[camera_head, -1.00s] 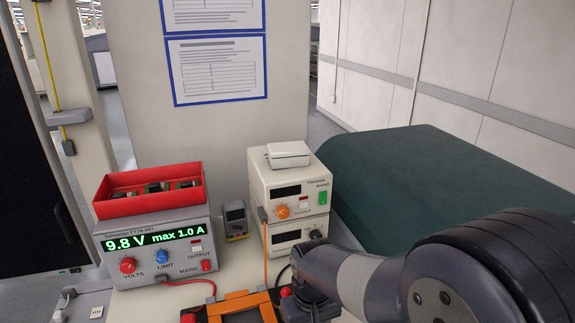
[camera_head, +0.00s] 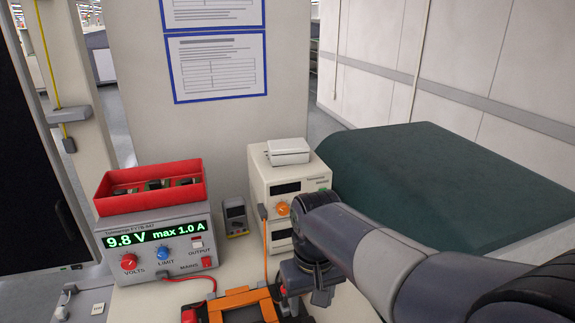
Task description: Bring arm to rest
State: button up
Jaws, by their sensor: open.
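My arm reaches in from the lower right in the head view and bends down at its far end. My gripper (camera_head: 321,297) is small and dark at the end of the arm, low over the bench, right of an orange frame (camera_head: 237,299). It is open, and I see nothing held in it. Its fingertips are hard to make out.
A grey power supply (camera_head: 158,243) reading 9.8 V carries a red bin (camera_head: 150,203) at left. A meter (camera_head: 236,216) and cream instruments (camera_head: 272,205) with a white box (camera_head: 288,151) stand behind. A green-covered block (camera_head: 420,180) is at right.

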aim_at(309, 322)
notch_tip(309, 322, down, 9)
jog(key=shift+w+r+p, duration=0.1)
jog(key=shift+r+p, duration=0.45)
jog(key=shift+b, duration=0.4)
notch_tip(309, 322, up, 6)
jog(key=p, duration=0.4)
jog(key=shift+f, duration=0.1)
